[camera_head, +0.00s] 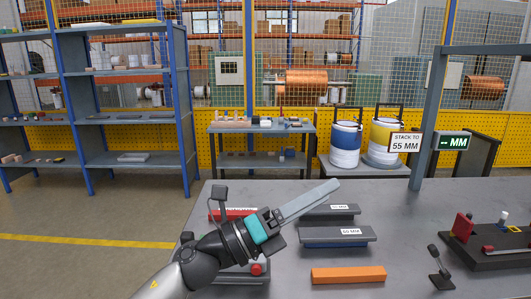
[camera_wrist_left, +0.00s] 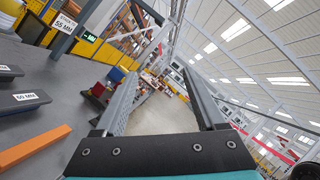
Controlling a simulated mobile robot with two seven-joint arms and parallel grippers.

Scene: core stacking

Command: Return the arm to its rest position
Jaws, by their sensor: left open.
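My left gripper (camera_head: 337,184) is raised over the grey table (camera_head: 440,205), pointing up and to the right in the head view. In the left wrist view its two fingers (camera_wrist_left: 160,72) stand apart with nothing between them. A grey block labelled 50 MM (camera_head: 325,236) lies on the table in front of another labelled grey block (camera_head: 352,209). An orange bar (camera_head: 348,274) lies nearer to me. It also shows in the left wrist view (camera_wrist_left: 33,146). A red piece (camera_head: 222,215) is partly hidden behind my left arm. My right gripper is out of view.
A sign reading STACK TO 55 MM (camera_head: 405,143) and an MM display (camera_head: 453,141) hang by a grey frame (camera_head: 433,100). A dark fixture (camera_head: 495,248) and a small black stand (camera_head: 441,280) are at the right. Bare tabletop lies between them and the blocks.

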